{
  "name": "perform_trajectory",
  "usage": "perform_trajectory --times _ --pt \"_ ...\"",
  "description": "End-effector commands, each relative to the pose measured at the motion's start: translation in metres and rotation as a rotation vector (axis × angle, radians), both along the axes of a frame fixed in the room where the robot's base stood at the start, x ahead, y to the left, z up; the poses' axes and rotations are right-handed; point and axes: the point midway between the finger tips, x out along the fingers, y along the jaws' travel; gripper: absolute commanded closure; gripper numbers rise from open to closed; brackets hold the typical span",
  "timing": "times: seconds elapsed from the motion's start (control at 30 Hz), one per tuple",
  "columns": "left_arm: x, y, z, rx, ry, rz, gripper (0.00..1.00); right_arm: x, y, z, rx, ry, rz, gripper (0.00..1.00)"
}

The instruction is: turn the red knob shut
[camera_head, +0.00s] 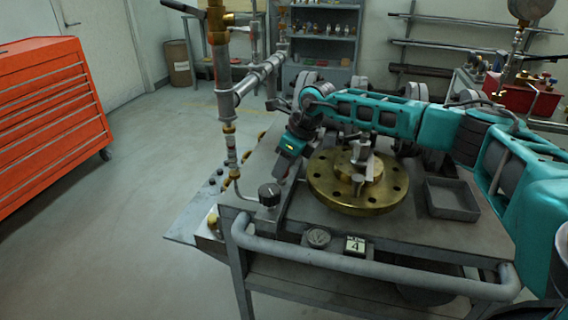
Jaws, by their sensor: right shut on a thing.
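My right gripper (284,173) reaches down from the teal arm at the left end of the cart top, beside the brass flange. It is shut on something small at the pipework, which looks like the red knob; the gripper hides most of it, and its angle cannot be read. A black-topped knob (269,194) stands just in front and to the left of the gripper, apart from it. My left gripper is not in view.
The round brass flange (335,198) lies on the metal cart, with a grey tray (452,199) to its right. A vertical pipe (222,75) rises left of the gripper. A red tool cabinet (50,115) stands far left; the floor between is clear.

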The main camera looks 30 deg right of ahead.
Motion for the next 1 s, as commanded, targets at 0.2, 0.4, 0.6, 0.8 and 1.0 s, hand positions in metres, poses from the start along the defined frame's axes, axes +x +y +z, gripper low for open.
perform_trajectory --times 0.2,0.4,0.6,0.8,1.0 --pt "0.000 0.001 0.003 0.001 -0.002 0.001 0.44 0.000 0.000 0.001 -0.001 0.000 -0.030 0.95" --pt "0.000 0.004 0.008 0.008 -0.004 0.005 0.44 0.000 0.001 0.002 -0.001 -0.002 -0.124 0.95" --pt "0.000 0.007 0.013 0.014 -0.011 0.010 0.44 -0.001 0.002 0.003 0.000 -0.001 -0.287 0.95" --pt "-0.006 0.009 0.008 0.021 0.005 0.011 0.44 0.000 0.004 0.002 0.000 -0.003 -0.476 0.95" --pt "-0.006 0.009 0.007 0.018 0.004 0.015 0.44 0.000 0.005 0.001 0.000 -0.004 -0.665 0.95"
